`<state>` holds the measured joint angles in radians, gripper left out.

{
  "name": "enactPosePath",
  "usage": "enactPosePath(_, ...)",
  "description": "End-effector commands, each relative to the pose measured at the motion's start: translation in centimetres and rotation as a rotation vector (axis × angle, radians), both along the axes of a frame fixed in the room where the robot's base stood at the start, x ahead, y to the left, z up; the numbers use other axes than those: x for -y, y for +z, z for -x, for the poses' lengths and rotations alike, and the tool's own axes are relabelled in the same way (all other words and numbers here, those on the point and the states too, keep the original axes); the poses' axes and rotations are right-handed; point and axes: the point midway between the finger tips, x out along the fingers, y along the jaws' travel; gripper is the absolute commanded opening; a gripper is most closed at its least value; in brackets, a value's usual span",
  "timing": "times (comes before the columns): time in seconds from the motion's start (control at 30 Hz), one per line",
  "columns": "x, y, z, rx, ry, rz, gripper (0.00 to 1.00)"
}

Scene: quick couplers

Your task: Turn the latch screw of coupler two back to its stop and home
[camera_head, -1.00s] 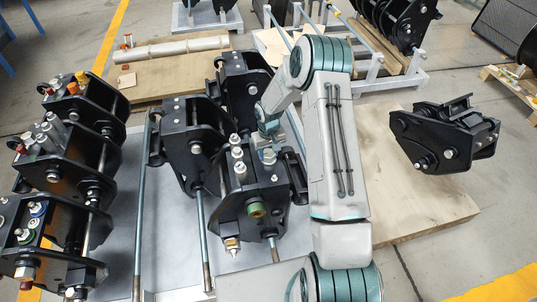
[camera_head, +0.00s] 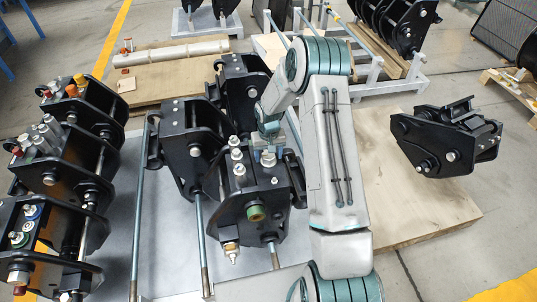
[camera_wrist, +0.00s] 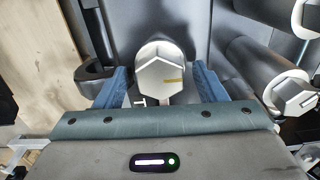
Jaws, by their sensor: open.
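A black coupler (camera_head: 262,199) stands in the middle of the head view, below my gripper (camera_head: 269,140). I cannot read a number on it. In the wrist view a large silver hex screw head (camera_wrist: 162,80) with a yellow mark on one side lies between the two blue fingertips of my gripper (camera_wrist: 163,86). The fingers are open, with a visible gap on each side of the screw head. A white letter T shows on the dark surface just below the screw. In the head view my gripper and wrist partly hide the screw.
More black couplers stand close behind and to the left, with silver pins and coloured fittings (camera_head: 29,210). Two other silver hex heads (camera_wrist: 291,94) show at the right of the wrist view. A single coupler (camera_head: 447,140) sits on a wooden board (camera_head: 420,205) at right.

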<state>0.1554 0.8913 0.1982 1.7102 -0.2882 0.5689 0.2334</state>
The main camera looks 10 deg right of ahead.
Motion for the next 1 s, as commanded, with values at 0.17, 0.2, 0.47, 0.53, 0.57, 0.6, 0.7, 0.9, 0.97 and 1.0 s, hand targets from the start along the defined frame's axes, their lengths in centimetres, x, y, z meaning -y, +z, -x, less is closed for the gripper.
enactPosePath(0.17,0.0,1.4,-0.1,0.004,0.0,0.0,0.64)
enactPosePath(0.2,0.0,2.0,-0.1,0.004,-0.001,0.0,0.64)
enactPosePath(0.47,0.0,7.5,-0.1,0.006,0.0,0.001,0.64)
enactPosePath(0.53,0.0,9.0,-0.1,0.006,0.0,0.0,0.64)
enactPosePath(0.57,0.0,9.6,-0.1,0.005,-0.001,0.0,0.64)
enactPosePath(0.6,0.0,10.4,-0.1,0.005,-0.001,0.0,0.64)
enactPosePath(0.7,0.0,12.0,-0.1,0.004,0.0,0.001,0.64)
enactPosePath(0.9,0.0,13.6,0.0,0.0,-0.001,0.0,0.64)
enactPosePath(0.97,0.0,13.7,0.0,0.0,-0.001,0.0,0.64)
enactPosePath(1.0,0.0,13.8,0.0,0.0,-0.001,0.0,0.64)
